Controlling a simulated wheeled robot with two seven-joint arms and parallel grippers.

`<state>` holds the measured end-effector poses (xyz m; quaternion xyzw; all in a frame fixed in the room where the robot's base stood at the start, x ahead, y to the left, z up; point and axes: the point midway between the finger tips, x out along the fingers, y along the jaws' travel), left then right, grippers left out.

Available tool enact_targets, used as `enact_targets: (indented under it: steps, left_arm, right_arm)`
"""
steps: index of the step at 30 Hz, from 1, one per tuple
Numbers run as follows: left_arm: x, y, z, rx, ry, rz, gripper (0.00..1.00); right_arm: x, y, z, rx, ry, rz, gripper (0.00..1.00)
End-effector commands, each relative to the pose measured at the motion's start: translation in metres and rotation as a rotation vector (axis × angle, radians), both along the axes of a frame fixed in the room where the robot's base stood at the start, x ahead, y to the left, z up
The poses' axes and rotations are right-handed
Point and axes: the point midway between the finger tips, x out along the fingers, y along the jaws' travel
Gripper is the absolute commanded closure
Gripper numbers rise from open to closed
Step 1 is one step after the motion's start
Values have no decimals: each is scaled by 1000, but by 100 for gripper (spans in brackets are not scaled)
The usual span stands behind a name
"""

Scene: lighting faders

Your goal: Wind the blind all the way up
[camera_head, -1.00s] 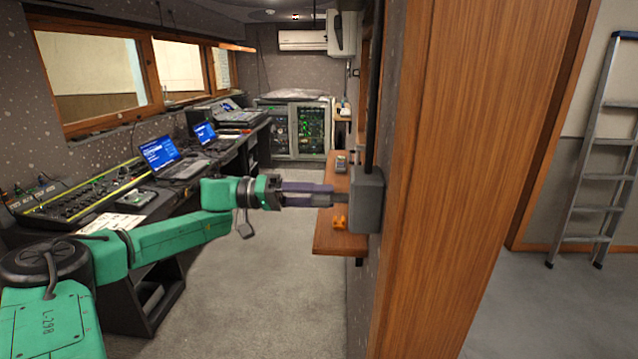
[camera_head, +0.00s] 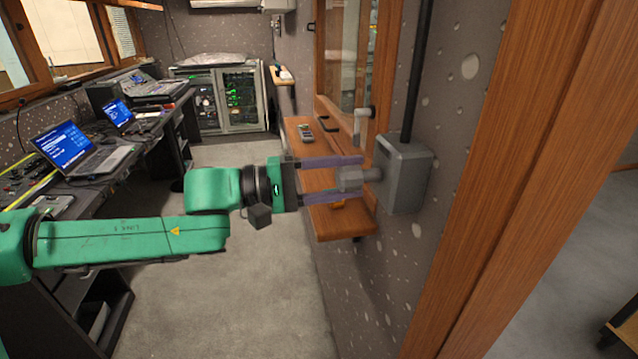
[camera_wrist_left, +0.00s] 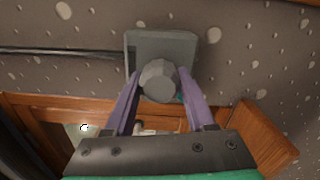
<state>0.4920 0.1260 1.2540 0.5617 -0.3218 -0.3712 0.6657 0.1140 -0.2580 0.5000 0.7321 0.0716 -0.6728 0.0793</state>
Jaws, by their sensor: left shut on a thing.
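A grey wall box (camera_head: 405,178) is fixed to the speckled wall, with a black pipe (camera_head: 415,70) running up from it. A grey faceted knob (camera_head: 352,179) sticks out of the box toward my left gripper (camera_head: 358,175). The gripper's two purple fingers are shut on the knob, one on each side. In the left wrist view the knob (camera_wrist_left: 158,82) sits between the fingers, in front of the box (camera_wrist_left: 178,45). I cannot make out the blind for certain. My right gripper is not in view.
A wooden shelf (camera_head: 345,222) with a small dark device (camera_head: 305,132) lies below and beyond my fingers. A pale crank-shaped handle (camera_head: 362,122) is at the wooden window frame. A desk with laptops (camera_head: 75,148) stands left. The carpet between is clear.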

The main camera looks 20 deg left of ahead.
Motion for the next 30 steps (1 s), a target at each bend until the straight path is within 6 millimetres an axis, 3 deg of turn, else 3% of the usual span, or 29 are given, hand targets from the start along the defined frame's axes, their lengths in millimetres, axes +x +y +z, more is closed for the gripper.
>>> enact_targets:
  steps: [1, 3, 12, 30]
  left_arm:
    - [5, 6, 3, -16, 50, 22, 100]
    - [6, 7, 3, -44, 101, 24, 100]
    - [5, 6, 1, -183, 322, 17, 100]
    - [4, 6, -3, -328, 548, 15, 100]
  right_arm:
    - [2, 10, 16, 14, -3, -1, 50]
    - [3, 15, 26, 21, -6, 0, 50]
    - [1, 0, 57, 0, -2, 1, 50]
    - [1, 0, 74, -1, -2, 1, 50]
